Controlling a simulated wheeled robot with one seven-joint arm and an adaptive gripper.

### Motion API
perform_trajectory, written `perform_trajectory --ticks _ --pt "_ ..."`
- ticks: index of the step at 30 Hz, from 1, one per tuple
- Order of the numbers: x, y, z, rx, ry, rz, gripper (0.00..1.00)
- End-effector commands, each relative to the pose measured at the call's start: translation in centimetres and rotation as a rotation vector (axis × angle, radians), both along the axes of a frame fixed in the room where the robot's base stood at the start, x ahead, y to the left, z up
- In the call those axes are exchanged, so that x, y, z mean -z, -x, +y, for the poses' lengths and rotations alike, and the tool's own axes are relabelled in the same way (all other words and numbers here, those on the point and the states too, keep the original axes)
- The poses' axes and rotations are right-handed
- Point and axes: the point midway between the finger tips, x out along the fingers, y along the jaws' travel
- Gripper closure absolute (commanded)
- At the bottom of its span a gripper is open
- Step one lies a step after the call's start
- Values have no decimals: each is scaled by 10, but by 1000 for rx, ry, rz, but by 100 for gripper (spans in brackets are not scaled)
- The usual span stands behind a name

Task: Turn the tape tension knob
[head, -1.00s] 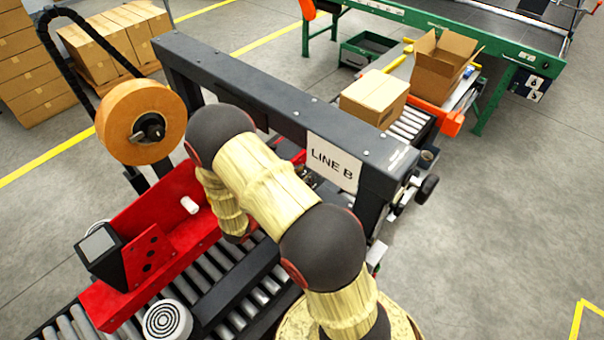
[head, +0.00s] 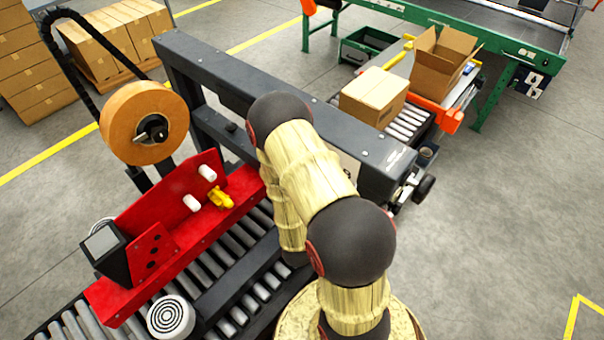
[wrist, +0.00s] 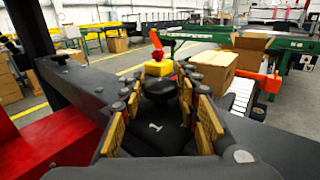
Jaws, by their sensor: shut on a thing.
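In the wrist view a black round knob (wrist: 158,89) sits between the two yellow-padded fingers of my gripper (wrist: 160,82), which is shut on it. A dark surface with a white "1" lies on the near side of the knob. In the head view my arm hides the gripper and this knob. The head view also shows a tape roll (head: 124,112) with a black hub knob (head: 152,130) at its centre, well left of my arm.
A yellow box with a red button (wrist: 158,66) stands just beyond the knob. A dark beam (head: 330,118) crosses behind my arm. Left are a red frame (head: 130,225) with white rollers and a yellow part. Cartons (head: 375,95) sit on the conveyor beyond. The floor at right is clear.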

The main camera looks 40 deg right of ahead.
Motion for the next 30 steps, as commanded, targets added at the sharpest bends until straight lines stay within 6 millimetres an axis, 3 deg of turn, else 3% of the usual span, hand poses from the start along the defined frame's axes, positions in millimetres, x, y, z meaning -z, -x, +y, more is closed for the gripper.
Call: perform_trajectory --ticks 20,21,30 --pt "-1 -1 -1 -51 3 -3 94" --pt "-1 -1 -1 -50 3 -3 67" --pt "-1 -1 0 -50 1 -1 51"
